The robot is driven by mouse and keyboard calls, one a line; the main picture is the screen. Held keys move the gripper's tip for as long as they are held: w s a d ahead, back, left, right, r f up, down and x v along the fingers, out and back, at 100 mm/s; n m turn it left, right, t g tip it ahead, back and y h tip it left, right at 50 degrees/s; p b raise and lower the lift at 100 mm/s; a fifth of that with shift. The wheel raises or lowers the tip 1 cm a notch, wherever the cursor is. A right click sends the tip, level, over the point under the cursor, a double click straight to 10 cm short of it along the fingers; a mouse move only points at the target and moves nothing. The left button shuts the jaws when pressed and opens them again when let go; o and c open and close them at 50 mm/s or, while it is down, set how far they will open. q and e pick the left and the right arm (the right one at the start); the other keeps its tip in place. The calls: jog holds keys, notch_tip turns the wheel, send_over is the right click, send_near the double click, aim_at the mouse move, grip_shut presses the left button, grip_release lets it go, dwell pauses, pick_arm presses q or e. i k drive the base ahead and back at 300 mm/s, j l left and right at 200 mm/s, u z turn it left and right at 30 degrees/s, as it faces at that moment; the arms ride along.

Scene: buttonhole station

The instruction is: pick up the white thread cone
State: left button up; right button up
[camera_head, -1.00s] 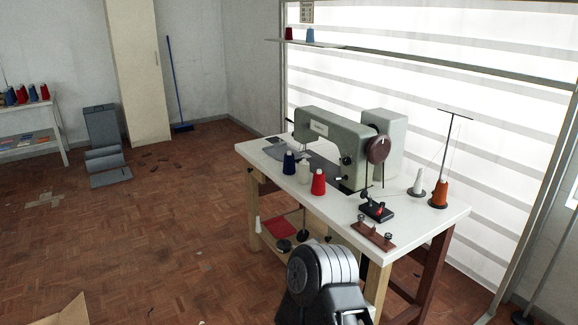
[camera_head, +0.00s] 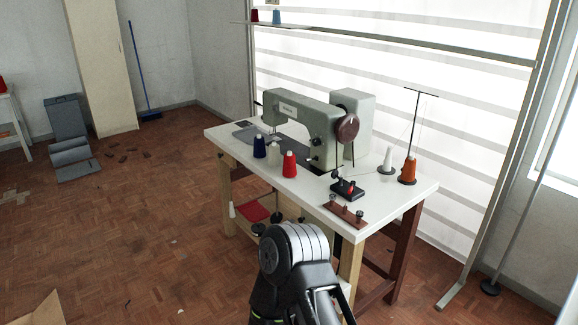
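An off-white thread cone (camera_head: 274,153) stands upright on the white table (camera_head: 222,134), between a dark blue cone (camera_head: 259,147) and a red cone (camera_head: 289,164), in front of the sewing machine (camera_head: 300,118). Another white cone (camera_head: 387,161) stands on the thread stand at the table's right end, beside an orange cone (camera_head: 408,170). A rounded grey and black link of my arm shows at the bottom middle, in front of the table. Neither of my grippers is in view.
A small black device (camera_head: 347,190) and a brown strip with pegs (camera_head: 345,210) lie near the table's front right edge. The thread stand's thin pole (camera_head: 413,125) rises at the right end. Floor on the left is mostly open.

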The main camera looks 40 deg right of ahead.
aim_at(388, 164)
jog(key=z, duration=1.9)
jog(key=i+l, duration=0.85)
jog(key=l, duration=0.3)
jog(key=u, duration=1.75)
jog(key=i+l, duration=0.2)
jog(key=l, duration=0.15)
